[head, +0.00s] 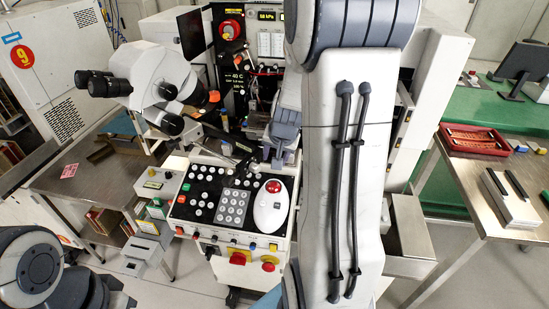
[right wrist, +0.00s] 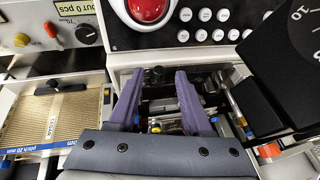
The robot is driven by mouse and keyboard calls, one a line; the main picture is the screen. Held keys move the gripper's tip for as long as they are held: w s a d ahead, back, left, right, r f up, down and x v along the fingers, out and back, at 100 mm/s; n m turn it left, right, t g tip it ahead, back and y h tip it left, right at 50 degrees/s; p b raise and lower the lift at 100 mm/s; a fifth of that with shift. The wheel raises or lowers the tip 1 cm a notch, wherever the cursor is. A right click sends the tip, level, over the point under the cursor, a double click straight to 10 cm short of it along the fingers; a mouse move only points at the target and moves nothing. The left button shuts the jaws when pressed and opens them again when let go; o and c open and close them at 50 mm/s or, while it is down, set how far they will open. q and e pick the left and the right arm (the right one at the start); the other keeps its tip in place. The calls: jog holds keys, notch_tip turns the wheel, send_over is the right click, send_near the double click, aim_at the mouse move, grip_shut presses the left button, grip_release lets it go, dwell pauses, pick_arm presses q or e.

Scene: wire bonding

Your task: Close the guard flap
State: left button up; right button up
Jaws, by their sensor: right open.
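The wire bonder's control panel (head: 230,200) faces me in the middle of the head view, with keys and a white mouse-like controller (head: 271,207). My right gripper (head: 281,154) points down at the bonder's work area behind the panel, partly hidden by my own arm. In the right wrist view its two purple-grey fingers (right wrist: 158,75) are wide apart, with no object clearly held between them. The work area (right wrist: 160,105) shows dark and metal parts between and beyond the fingers. I cannot make out the guard flap with certainty. My left gripper is not in view.
A microscope (head: 155,85) stands left of the work area. In the right wrist view, a black block with a dial (right wrist: 270,75) is close at right and a gold tray (right wrist: 50,125) at left. A red tray (head: 473,138) lies on the right-hand bench.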

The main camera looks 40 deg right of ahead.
jog(key=shift+d+f, duration=0.1)
jog(key=shift+f, duration=0.1)
grip_shut()
dwell(1.4)
